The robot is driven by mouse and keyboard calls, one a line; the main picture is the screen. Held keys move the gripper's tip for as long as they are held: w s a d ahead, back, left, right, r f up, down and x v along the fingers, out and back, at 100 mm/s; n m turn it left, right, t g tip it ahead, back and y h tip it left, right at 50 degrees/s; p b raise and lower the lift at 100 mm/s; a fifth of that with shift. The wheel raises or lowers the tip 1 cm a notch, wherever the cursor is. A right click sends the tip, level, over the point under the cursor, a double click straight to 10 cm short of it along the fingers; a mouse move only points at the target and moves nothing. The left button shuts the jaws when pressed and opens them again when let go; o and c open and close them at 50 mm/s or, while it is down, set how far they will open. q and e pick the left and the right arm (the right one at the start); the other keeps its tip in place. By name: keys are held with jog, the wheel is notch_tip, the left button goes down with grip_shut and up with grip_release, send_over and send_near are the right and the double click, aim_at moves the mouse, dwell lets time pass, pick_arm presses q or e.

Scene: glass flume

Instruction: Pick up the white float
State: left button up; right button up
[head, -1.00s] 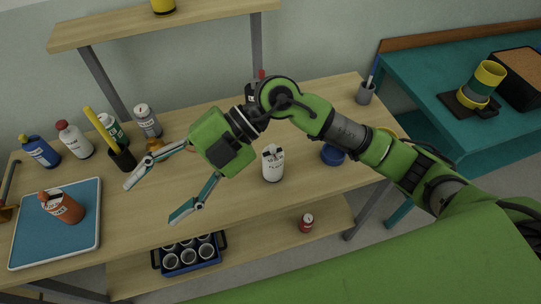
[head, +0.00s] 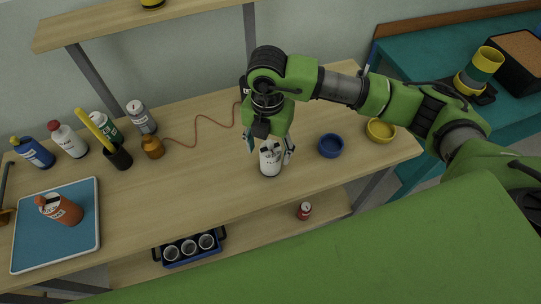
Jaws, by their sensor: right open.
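A white, labelled, bottle-like container (head: 270,164) stands upright on the wooden workbench (head: 215,185), near its middle; it is the white thing nearest my gripper. I cannot tell if it is the float. My left gripper is not in view.
A blue bowl (head: 331,146) and yellow bowl (head: 381,130) stand to the right. An orange bottle (head: 62,209) lies on a blue tray (head: 60,248). A shelf (head: 100,27) is above.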

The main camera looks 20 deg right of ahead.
jog(key=shift+f, duration=0.65)
jog(key=shift+f+p, duration=0.3)
jog(key=shift+p, duration=0.1)
jog(key=f, duration=0.1)
jog(key=f+p, duration=0.1)
jog(key=f, duration=0.1)
jog(key=shift+d+f+p, duration=0.25)
jog(key=shift+f+p, duration=0.05)
jog(key=shift+p, duration=0.05)
jog(key=shift+f, duration=0.55)
jog(key=c, duration=1.3)
